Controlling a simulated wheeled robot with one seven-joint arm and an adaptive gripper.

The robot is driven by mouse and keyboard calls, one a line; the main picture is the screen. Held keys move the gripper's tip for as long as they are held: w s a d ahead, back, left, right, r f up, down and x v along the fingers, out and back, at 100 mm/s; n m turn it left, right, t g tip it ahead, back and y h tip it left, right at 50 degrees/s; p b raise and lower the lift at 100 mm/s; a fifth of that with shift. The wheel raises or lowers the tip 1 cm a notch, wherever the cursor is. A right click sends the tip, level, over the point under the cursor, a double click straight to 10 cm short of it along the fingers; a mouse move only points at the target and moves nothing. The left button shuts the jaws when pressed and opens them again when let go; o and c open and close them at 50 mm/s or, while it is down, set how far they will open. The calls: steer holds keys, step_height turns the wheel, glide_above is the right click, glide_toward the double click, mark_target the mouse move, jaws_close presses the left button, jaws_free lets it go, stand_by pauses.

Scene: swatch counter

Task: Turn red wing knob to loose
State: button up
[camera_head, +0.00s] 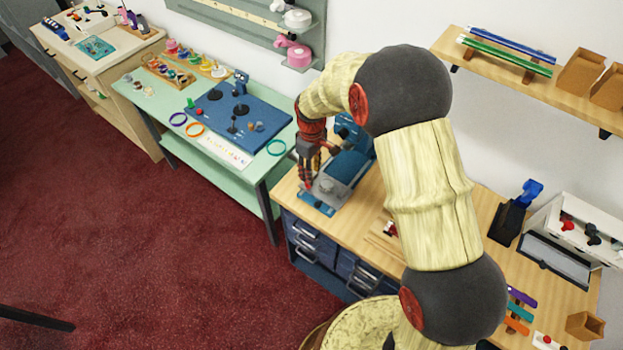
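My gripper (308,182) points down at the left end of the wooden counter (362,218), over the near left part of a blue device (347,166). A pale round part (326,187) sits on this device just right of the fingertips.
A green table (188,140) with a blue board (240,118) and rings stands to the left. A wooden shelf (530,85) hangs above the counter at right. My arm hides the counter's middle. A black and blue stand (514,212) is farther right. Red carpet lies open in front.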

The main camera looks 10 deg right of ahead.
step_height(320, 180, up, 5)
steer(key=shift+r, duration=0.1)
steer(key=shift+m, duration=0.3)
stand_by(0.4)
steer(key=s+d+r+m+t+b, duration=0.2)
steer(key=s+r, duration=0.3)
steer(key=s, duration=0.4)
steer(key=s+d+r+m+t+b, duration=0.1)
steer(key=s+d+r+m+b, duration=0.2)
steer(key=s, duration=0.7)
steer(key=s+d+r+m+t+b, duration=0.2)
steer(key=s+d+r, duration=0.3)
steer(key=s, duration=0.5)
step_height(320, 180, up, 3)
steer(key=shift+f+m+t+b, duration=0.2)
steer(key=shift+m+t+b, duration=0.1)
steer(key=shift+m+b, duration=0.55)
